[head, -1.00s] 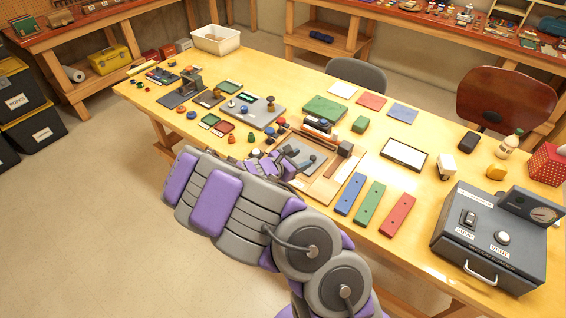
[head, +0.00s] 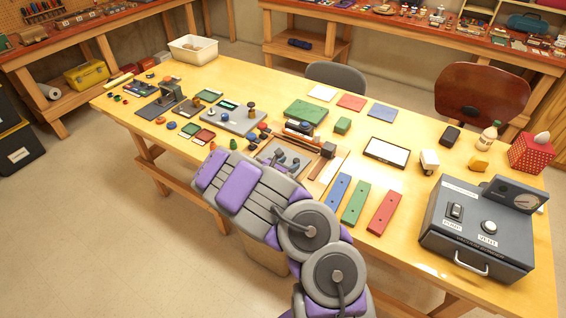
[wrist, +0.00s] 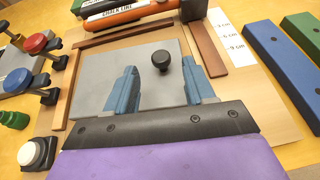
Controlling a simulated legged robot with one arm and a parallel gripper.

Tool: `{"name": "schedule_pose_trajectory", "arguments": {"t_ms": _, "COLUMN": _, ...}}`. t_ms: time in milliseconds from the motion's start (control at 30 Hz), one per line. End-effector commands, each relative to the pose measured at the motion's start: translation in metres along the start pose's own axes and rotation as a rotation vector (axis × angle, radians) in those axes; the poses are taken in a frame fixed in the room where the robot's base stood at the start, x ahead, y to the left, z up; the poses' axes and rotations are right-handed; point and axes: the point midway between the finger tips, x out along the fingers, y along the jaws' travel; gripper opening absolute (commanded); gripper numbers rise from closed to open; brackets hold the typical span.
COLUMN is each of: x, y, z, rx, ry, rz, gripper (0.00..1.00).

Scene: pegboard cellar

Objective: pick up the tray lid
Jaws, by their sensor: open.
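The tray lid is a flat grey plate (wrist: 95,95) with a round black knob (wrist: 161,61) standing on it, seen in the wrist view. It lies on a tan board among brown wooden strips. My gripper (wrist: 158,70) is open, with its two blue fingers apart over the plate, one on each side of the knob's line. The knob shows just beyond the gap between them and is not held. I cannot tell whether the fingertips touch the plate. In the head view my forearm hides part of the plate and gripper.
A brown strip (wrist: 205,48) and a chalk line tool (wrist: 125,14) border the plate. Blue and green bars (wrist: 270,55) lie to the right. Clamps with red and blue knobs (wrist: 36,43) stand at left. A grey machine (head: 478,230) occupies the table's right end.

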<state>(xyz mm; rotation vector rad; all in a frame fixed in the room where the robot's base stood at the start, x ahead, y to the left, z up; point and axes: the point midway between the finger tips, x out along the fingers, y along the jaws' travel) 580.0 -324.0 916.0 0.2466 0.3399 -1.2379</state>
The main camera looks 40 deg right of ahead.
Motion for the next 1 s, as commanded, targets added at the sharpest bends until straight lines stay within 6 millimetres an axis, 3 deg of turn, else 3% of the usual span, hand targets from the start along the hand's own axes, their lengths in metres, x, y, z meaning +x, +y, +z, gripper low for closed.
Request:
{"name": "schedule_pose_trajectory", "arguments": {"t_ms": 233, "x": 0.018, "y": -0.001, "z": -0.002, "rx": -0.001, "ry": 0.0, "rz": -0.001, "gripper": 0.54}}
{"name": "schedule_pose_trajectory", "arguments": {"t_ms": 600, "x": 0.062, "y": 0.001, "z": -0.003, "rx": 0.001, "ry": -0.002, "rz": 0.0, "gripper": 0.54}}
{"name": "schedule_pose_trajectory", "arguments": {"t_ms": 867, "x": 0.063, "y": 0.001, "z": -0.002, "rx": -0.001, "ry": -0.002, "rz": 0.0, "gripper": 0.54}}
{"name": "schedule_pose_trajectory", "arguments": {"t_ms": 1000, "x": 0.063, "y": 0.001, "z": -0.002, "rx": -0.001, "ry": -0.002, "rz": 0.0, "gripper": 0.4}}
